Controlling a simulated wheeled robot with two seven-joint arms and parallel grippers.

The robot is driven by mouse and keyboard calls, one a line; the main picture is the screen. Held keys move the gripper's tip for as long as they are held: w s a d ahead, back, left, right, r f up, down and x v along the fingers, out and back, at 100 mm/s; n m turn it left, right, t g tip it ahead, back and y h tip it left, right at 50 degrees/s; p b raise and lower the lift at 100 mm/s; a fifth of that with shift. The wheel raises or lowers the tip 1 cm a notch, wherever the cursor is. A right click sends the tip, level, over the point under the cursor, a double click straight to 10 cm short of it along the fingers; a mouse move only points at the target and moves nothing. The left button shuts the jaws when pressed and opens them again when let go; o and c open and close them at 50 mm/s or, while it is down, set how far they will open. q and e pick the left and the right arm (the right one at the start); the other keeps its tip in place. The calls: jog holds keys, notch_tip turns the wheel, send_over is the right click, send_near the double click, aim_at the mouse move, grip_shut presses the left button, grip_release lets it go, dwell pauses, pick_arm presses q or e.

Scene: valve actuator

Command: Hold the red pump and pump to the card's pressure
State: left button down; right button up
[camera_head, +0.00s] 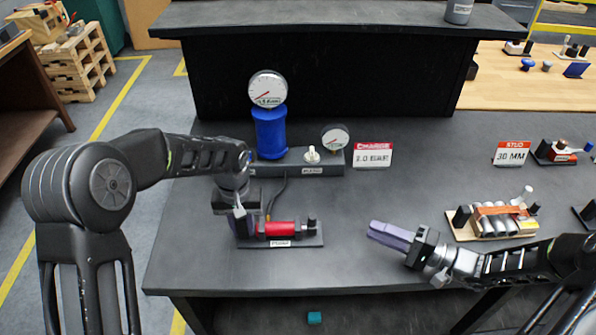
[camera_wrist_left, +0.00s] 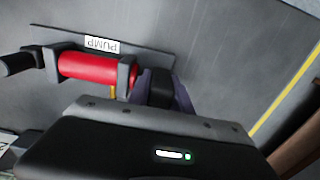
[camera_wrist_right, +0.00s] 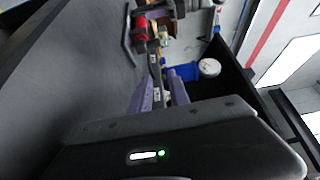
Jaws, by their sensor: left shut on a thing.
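The red pump (camera_head: 279,229) lies on its dark base on the grey bench, with a PUMP label. Its dark handle end is at the right in the head view and at the left in the left wrist view (camera_wrist_left: 18,63). My left gripper (camera_head: 243,223) is shut on the pump's dark end block, opposite the handle; its purple fingers (camera_wrist_left: 163,90) straddle it. My right gripper (camera_head: 388,236) is empty, right of the pump, its fingers apart in the right wrist view (camera_wrist_right: 160,88). The red and white CHARGE card (camera_head: 372,155) seems to read 2.0; its unit is blurred.
A blue tank (camera_head: 270,133) with a large gauge (camera_head: 267,89) stands behind the pump, beside a valve knob (camera_head: 312,154) and smaller gauge (camera_head: 336,138). A STUD card (camera_head: 512,153) and a cylinder bundle (camera_head: 497,219) are at right. A dark hose (camera_head: 279,192) runs to the pump.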

aim_at(312, 217)
jog(key=o, duration=0.3)
jog(key=a+m, duration=0.1)
jog(key=m, duration=0.1)
jog(key=s+a+r+m+t, duration=0.1)
jog(key=a, duration=0.1)
jog(key=s+a+m, duration=0.1)
jog(key=a+m, duration=0.1)
jog(key=shift+a+r+m, duration=0.1)
jog(key=shift+r+m, duration=0.15)
jog(key=shift+m, duration=0.05)
jog(key=shift+o, duration=0.2)
jog(key=m, duration=0.2)
jog(key=s+a+m+t, duration=0.1)
jog(key=m, duration=0.1)
jog(key=a+m+h, duration=0.1)
jog(key=m, duration=0.2)
jog(key=shift+s+t, duration=0.15)
jog(key=shift+t, duration=0.15)
jog(key=m, duration=0.2)
jog(key=m+h, duration=0.1)
jog(key=m, duration=0.1)
jog(key=m+t, duration=0.1)
jog(key=shift+s+a+f+m, duration=0.2)
jog(key=shift+s+a+m, duration=0.1)
jog(key=shift+s+m, duration=0.1)
jog(key=m, duration=0.2)
jog(key=shift+w+d+f+m+h, duration=0.15)
jog(key=shift+w+m+h, duration=0.05)
jog(key=shift+m+h, duration=0.2)
jog(key=x, duration=1.2)
